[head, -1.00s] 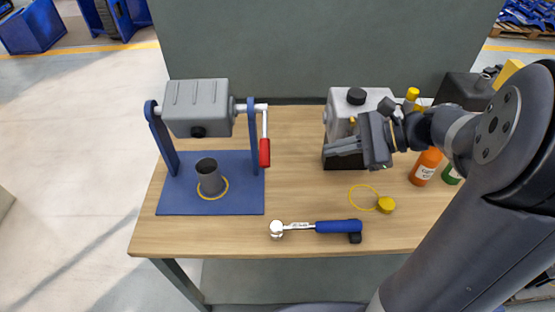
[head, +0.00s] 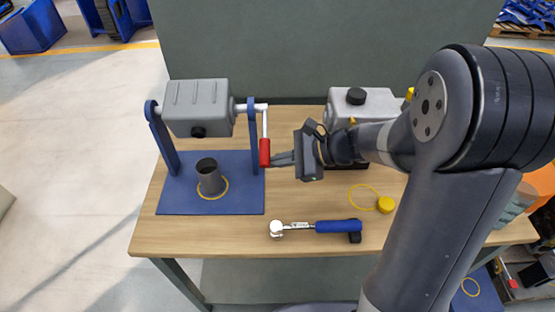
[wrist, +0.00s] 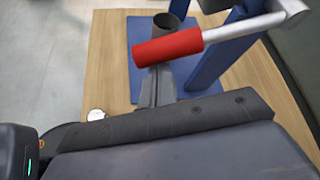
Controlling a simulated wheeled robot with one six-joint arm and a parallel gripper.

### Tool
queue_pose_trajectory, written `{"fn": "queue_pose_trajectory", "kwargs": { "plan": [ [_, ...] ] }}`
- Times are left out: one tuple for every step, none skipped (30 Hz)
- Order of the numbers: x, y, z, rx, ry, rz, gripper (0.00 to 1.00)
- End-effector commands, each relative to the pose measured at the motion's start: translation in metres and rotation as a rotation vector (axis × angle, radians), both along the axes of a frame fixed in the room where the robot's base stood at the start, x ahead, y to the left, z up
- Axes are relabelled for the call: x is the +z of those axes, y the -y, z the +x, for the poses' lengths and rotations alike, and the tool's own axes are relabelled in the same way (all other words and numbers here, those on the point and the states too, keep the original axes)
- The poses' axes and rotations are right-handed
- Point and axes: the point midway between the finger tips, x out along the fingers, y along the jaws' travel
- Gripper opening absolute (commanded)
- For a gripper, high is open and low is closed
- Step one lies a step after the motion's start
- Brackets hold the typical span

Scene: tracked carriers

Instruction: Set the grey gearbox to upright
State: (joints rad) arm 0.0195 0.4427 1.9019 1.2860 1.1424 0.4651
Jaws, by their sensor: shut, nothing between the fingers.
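The grey gearbox (head: 196,107) hangs between the two posts of a blue stand (head: 163,140), with a black plug (head: 198,132) on its lower front face. A crank on the right side hangs down and ends in a red handle (head: 265,152). The red handle also shows in the wrist view (wrist: 168,47), across the tips of my fingers. My gripper (head: 280,159) is shut and empty, its fingers pointing left at the handle's lower end. I cannot tell whether they touch it.
A dark cup (head: 209,178) stands on the blue base under the gearbox. A blue-handled ratchet (head: 315,227) and a yellow cap (head: 386,204) lie on the wooden table (head: 230,236). A second grey-white unit (head: 362,104) stands behind my arm.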

Motion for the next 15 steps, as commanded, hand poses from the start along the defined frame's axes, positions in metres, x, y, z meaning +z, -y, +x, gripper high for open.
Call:
{"fn": "queue_pose_trajectory", "kwargs": {
  "plan": [
    [-0.0001,-0.0002,0.0000,0.000,0.000,0.000,0.00],
    [-0.0001,-0.0002,0.0000,0.000,0.000,0.000,0.00],
    [-0.0001,0.0000,0.0001,0.000,0.000,0.000,0.00],
    [0.0000,0.0000,0.0001,0.000,0.000,0.000,0.00],
    [0.0000,0.0000,0.0001,0.000,0.000,0.000,0.00],
    [0.0000,0.0001,0.0001,-0.001,0.000,0.000,0.00],
    [0.0001,0.0002,0.0001,0.000,0.000,0.000,0.00],
    [0.0003,0.0002,0.0001,0.000,-0.001,0.000,0.00],
    [0.0007,0.0002,0.0001,-0.001,-0.003,0.000,0.00],
    [0.0012,0.0002,0.0001,-0.001,-0.005,0.000,0.00],
    [0.0019,0.0002,0.0000,-0.001,-0.010,0.000,0.00],
    [0.0030,0.0003,-0.0002,-0.001,-0.018,-0.001,0.00],
    [0.0040,0.0003,-0.0003,-0.001,-0.026,-0.001,0.00],
    [0.0054,0.0003,-0.0005,-0.001,-0.035,-0.002,0.00],
    [0.0071,0.0004,-0.0009,-0.001,-0.054,-0.003,0.00]
  ]
}}
